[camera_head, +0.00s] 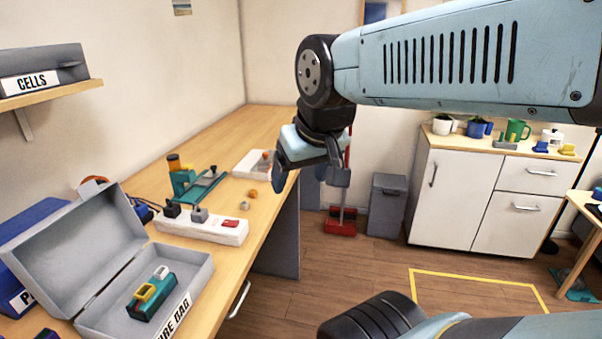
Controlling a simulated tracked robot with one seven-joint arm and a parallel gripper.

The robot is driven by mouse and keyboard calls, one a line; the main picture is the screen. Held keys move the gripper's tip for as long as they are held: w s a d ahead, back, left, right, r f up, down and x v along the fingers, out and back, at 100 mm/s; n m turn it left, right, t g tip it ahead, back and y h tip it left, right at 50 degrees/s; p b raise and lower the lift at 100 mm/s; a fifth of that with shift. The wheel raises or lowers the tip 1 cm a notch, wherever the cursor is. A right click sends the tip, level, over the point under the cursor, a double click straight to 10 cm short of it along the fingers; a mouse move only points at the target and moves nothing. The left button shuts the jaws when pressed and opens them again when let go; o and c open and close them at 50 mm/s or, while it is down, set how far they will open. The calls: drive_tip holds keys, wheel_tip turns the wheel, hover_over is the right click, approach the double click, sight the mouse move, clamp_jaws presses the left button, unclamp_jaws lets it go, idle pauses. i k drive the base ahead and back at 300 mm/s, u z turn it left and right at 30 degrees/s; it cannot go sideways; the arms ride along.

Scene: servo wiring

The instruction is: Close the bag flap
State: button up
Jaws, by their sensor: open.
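The grey bag (196,278) is a box-like case on the bench at the lower left, with a partly cut-off label ending in "RE BAG". Its flap (70,245) stands open and leans back to the left. A teal block (152,300) with a yellow and a white loop on top lies inside the bag. My gripper (312,182) is open and empty, pointing down in the upper middle of the view. It is well to the right of the bag and flap, apart from both.
A blue box (32,218) stands behind the flap. A white power strip (205,226) with plugs lies just beyond the bag. A teal fixture (200,188) and a white tray (254,163) sit farther along the bench. A shelf (50,95) holds a CELLS box (40,70).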

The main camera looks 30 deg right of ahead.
sight(65, 258)
drive_tip(key=u, duration=0.1)
drive_tip(key=k, duration=0.5)
drive_tip(key=u, duration=0.65)
drive_tip(key=i, duration=0.7)
drive_tip(key=u, duration=0.15)
